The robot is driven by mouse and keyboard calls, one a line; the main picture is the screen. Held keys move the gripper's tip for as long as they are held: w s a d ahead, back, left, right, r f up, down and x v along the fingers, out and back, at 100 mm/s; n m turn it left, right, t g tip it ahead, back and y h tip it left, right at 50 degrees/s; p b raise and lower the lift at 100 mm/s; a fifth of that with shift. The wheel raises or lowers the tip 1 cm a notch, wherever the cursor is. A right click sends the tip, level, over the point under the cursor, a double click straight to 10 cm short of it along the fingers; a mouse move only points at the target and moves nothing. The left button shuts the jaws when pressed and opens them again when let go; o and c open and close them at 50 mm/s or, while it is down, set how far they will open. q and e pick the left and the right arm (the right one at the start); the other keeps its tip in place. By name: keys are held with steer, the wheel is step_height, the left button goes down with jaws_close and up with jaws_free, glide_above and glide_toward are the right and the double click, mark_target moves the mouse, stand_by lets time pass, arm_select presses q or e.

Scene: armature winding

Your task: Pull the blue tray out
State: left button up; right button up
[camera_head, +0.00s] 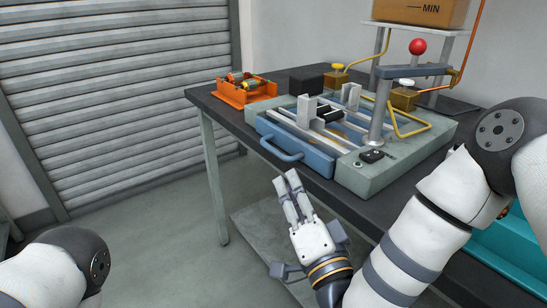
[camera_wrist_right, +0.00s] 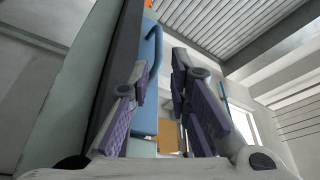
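The blue tray (camera_head: 318,161) sits in the front of the grey-green machine base (camera_head: 370,180) on the dark table. Its blue bar handle (camera_head: 280,152) sticks out from the front. My right gripper (camera_head: 286,178) is below and in front of the handle, apart from it, with its fingers pointing up. In the right wrist view my right gripper (camera_wrist_right: 160,62) has its fingers apart with nothing held. The handle (camera_wrist_right: 157,40) and the tray front (camera_wrist_right: 147,105) show beyond the gap between the fingers. My left gripper is out of view; only part of my left arm shows.
An orange holder (camera_head: 243,92) with small parts stands at the table's far left corner. A teal box (camera_head: 500,255) is at the lower right. The floor left of the table is clear.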

mark_target(276, 153)
steer(key=x, duration=0.9)
steer(key=shift+w, duration=0.15)
jaws_close()
